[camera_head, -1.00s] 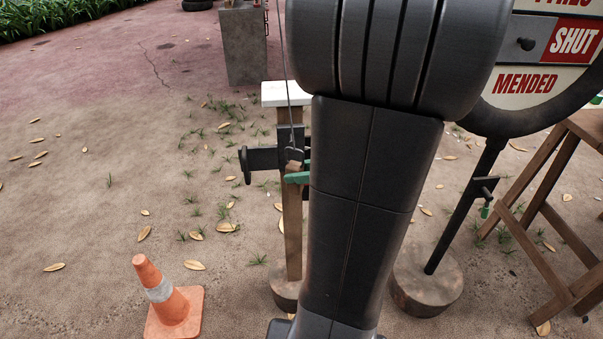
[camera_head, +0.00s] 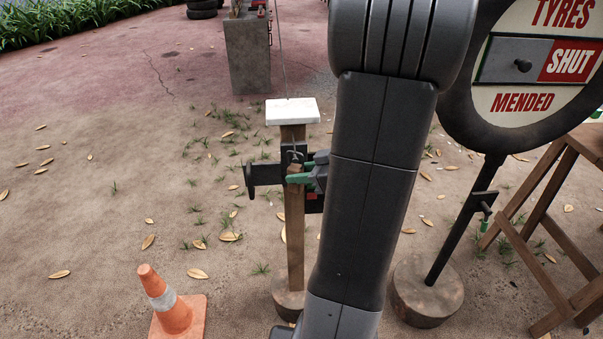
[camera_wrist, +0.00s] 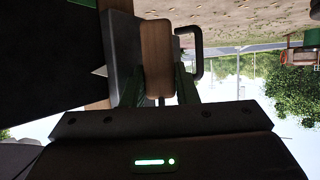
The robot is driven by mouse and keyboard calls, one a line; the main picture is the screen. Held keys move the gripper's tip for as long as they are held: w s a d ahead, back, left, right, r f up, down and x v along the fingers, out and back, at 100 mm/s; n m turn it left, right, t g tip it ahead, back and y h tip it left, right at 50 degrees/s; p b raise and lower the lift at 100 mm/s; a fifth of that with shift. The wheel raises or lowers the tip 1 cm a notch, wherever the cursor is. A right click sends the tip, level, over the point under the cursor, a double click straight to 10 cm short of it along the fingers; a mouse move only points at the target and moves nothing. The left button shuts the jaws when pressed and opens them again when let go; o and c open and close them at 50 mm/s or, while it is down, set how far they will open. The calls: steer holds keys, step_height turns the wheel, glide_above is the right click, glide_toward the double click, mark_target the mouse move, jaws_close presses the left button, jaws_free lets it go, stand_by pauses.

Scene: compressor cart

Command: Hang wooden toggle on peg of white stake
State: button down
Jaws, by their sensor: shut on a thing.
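The white stake is a wooden post with a white cap (camera_head: 292,111), upright on a round base. A black peg with a disc at its left end (camera_head: 250,175) sticks out left from the post below the cap. My gripper (camera_head: 298,179), with green finger pads, is in front of the post at peg height. The toggle is hard to make out in the head view. I cannot tell whether it touches the peg.
My arm covers the area right of the post. An orange cone (camera_head: 172,308) stands front left. A round tyre sign (camera_head: 520,70) on a dark pole and a wooden trestle (camera_head: 553,215) stand at right. A grey block (camera_head: 247,55) stands behind. The ground at left is mostly free.

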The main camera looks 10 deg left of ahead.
steer(key=shift+w+f+b, duration=0.2)
steer(key=shift+b, duration=0.3)
steer(key=shift+w+b, duration=0.3)
steer(key=shift+b, duration=0.6)
steer(key=shift+w+a+b, duration=0.1)
steer(key=shift+b, duration=0.2)
steer(key=c, duration=1.2)
jaws_free()
steer(key=shift+o, duration=0.7)
steer(key=p+v, duration=0.1)
steer(key=v, duration=1.1)
steer(key=shift+s+d, duration=0.35)
steer(key=shift+s, duration=0.05)
steer(key=shift+s+d+r, duration=0.15)
steer(key=shift+s+d, duration=0.15)
steer(key=shift+d, duration=0.2)
steer(key=x, duration=0.9)
steer(key=shift+w+a+b, duration=0.2)
steer(key=shift+w+b, duration=0.1)
steer(key=shift+w, duration=0.15)
